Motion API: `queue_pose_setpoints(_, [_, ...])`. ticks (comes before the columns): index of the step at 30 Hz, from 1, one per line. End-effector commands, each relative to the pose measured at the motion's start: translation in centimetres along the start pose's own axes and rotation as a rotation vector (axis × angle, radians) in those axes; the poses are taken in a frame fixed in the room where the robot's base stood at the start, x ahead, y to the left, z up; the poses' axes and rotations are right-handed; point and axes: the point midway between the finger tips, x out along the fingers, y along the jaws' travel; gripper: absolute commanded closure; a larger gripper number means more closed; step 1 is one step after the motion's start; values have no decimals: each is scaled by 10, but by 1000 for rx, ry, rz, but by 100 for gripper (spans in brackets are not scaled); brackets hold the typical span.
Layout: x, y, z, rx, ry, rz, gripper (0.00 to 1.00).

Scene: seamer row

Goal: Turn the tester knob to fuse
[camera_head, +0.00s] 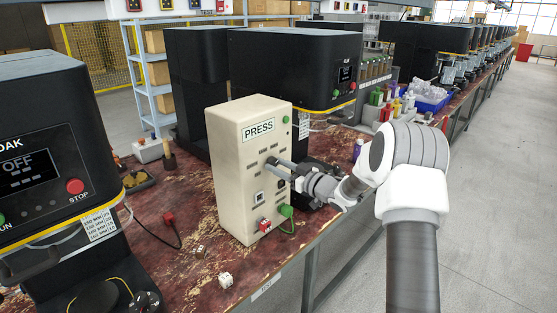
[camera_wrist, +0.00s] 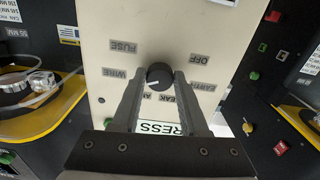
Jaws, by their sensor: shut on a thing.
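The tester is a beige box (camera_head: 236,150) with a PRESS sign, standing upright on the bench in the head view. Its front panel (camera_wrist: 220,25) fills the middle of the wrist view, upside down. The round black tester knob (camera_wrist: 159,74) sits on this panel, with a white mark pointing to the lower left of the picture. The FUSE label (camera_wrist: 124,47) is up and left of the knob, WIRE left, OFF up and right. My gripper (camera_wrist: 158,80) is shut on the knob, one finger on each side. It also reaches the panel in the head view (camera_head: 274,168).
A green plug (camera_head: 286,211) and a red switch (camera_head: 264,224) are low on the tester. Black seamer machines stand left (camera_head: 45,150) and behind (camera_head: 290,75). The aisle floor (camera_head: 490,200) right is clear.

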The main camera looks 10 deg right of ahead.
Motion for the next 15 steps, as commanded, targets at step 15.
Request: queue_pose_setpoints(15, [0, -1, -3, 492, -1, 0, 100])
